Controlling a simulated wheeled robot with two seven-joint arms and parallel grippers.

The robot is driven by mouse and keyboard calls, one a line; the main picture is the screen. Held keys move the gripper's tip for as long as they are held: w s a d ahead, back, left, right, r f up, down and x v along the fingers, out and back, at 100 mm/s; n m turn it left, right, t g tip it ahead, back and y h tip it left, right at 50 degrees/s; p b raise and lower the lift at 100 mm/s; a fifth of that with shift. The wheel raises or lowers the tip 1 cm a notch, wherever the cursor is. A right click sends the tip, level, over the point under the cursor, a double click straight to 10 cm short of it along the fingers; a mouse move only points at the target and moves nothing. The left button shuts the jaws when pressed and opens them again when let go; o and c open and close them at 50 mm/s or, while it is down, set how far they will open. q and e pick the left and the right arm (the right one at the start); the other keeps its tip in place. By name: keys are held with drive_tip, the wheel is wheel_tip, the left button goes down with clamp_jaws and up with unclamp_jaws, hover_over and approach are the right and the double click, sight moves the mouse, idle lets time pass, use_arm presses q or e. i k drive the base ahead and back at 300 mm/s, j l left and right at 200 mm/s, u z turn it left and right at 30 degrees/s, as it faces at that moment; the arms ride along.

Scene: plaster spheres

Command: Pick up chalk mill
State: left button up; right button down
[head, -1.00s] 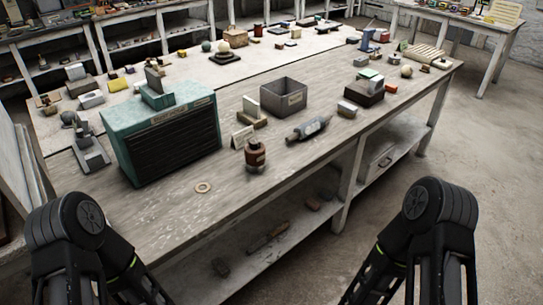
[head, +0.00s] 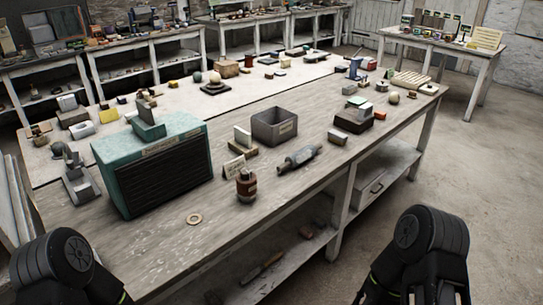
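A small brown, jar-like grinder with a dark top (head: 246,187) stands upright near the front edge of the long wooden table (head: 150,250). It looks like the chalk mill, but I cannot read a label that confirms it. A small tent card (head: 233,167) stands just behind it to the left. My two arms show at the bottom left and bottom right corners, in front of the table and apart from the grinder. Both grippers are out of the picture.
A teal louvred box (head: 155,165) stands left of the grinder, and a flat ring (head: 194,219) lies in front. A grey roller (head: 300,157) and a grey open bin (head: 274,126) are to the right. Bare tabletop lies around the ring. Open floor (head: 480,200) is at right.

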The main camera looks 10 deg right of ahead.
sight(247, 191)
drive_tip(key=i+l+u, duration=0.1)
drive_tip(key=u, duration=0.25)
drive_tip(key=i+l+u, duration=0.1)
drive_tip(key=l+u, duration=0.25)
drive_tip(key=i+l+u, duration=0.1)
drive_tip(key=u, duration=0.25)
